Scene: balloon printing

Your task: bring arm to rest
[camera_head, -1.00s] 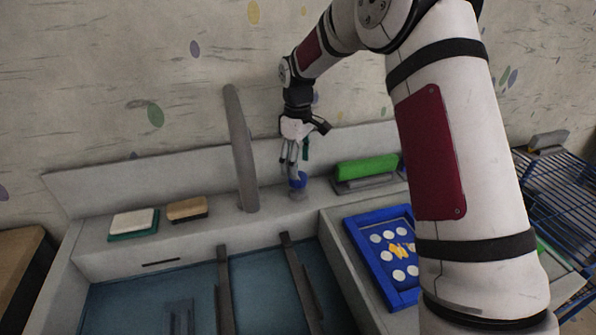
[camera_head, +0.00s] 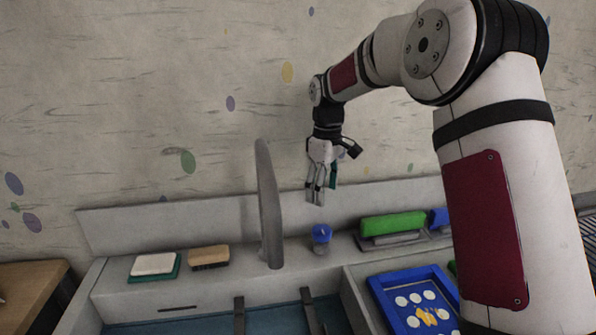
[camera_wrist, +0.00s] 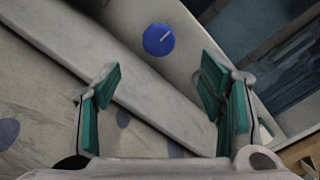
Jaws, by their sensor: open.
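My gripper (camera_head: 318,190) hangs in the air above the back ledge, fingers pointing down. In the wrist view its two green-padded fingers (camera_wrist: 155,95) stand wide apart with nothing between them. A small blue-topped knob (camera_head: 321,235) stands on the ledge below the fingertips, with a gap between. Its round blue top also shows in the wrist view (camera_wrist: 158,40), beyond the fingers. My arm reaches in from the right and hides part of the right side.
A grey upright post (camera_head: 268,205) stands left of my gripper. A green block (camera_head: 393,225) on a grey base sits to the right. White (camera_head: 154,264) and tan (camera_head: 209,257) pads lie on the left ledge. A blue frame (camera_head: 385,299) with white discs is at front right.

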